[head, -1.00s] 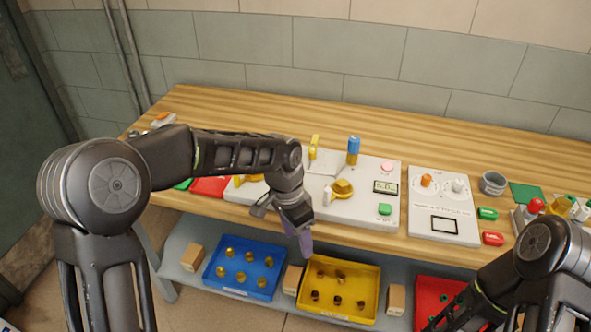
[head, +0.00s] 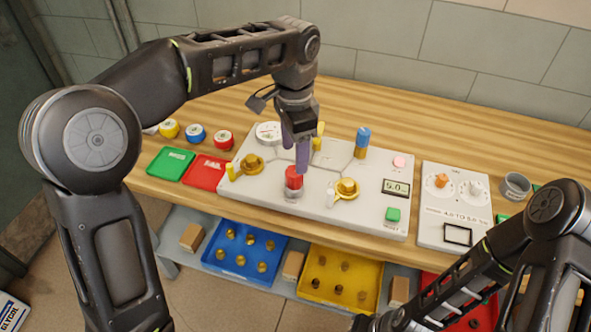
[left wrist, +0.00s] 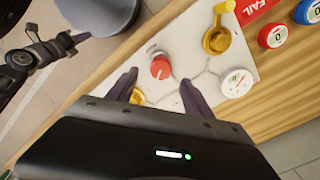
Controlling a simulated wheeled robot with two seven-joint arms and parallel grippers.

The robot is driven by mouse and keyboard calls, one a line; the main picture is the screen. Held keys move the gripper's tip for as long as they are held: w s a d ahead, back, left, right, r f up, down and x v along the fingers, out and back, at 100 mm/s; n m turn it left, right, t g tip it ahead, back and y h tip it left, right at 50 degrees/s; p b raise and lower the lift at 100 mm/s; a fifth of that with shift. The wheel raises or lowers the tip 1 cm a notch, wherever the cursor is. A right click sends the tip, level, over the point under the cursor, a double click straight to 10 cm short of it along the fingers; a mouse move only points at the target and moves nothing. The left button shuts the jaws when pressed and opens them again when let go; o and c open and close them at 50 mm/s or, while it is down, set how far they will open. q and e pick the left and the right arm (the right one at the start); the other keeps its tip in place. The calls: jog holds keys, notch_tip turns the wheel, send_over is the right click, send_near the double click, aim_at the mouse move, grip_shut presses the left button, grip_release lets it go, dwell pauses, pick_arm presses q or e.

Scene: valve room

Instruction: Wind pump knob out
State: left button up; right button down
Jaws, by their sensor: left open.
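The red knob (head: 293,178) stands on a grey-clear base on the white panel (head: 320,208). It also shows in the left wrist view (left wrist: 160,68), with a pale mark on its top. My left gripper (head: 296,157) is open, with its purple-grey fingers pointing down just above and around the knob's far side in the head view. In the left wrist view its two fingers (left wrist: 159,78) stand apart, one to each side of the knob. I cannot tell whether they touch it. My right arm enters at the lower right; its gripper is cut off by the frame.
Yellow valve handles (head: 346,188) flank the knob, and a blue-topped post (head: 362,138) stands behind. A round gauge (left wrist: 237,83) sits nearby. A display (head: 396,188) and green button (head: 393,214) are to the right. Green (head: 170,162) and red trays lie left.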

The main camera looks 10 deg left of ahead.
aim_at(294, 174)
pick_arm(q)
jog(key=shift+w+f, duration=0.15)
jog(key=shift+f, duration=0.25)
jog(key=shift+f+p, duration=0.5)
jog(key=shift+f, duration=3.1)
grip_shut()
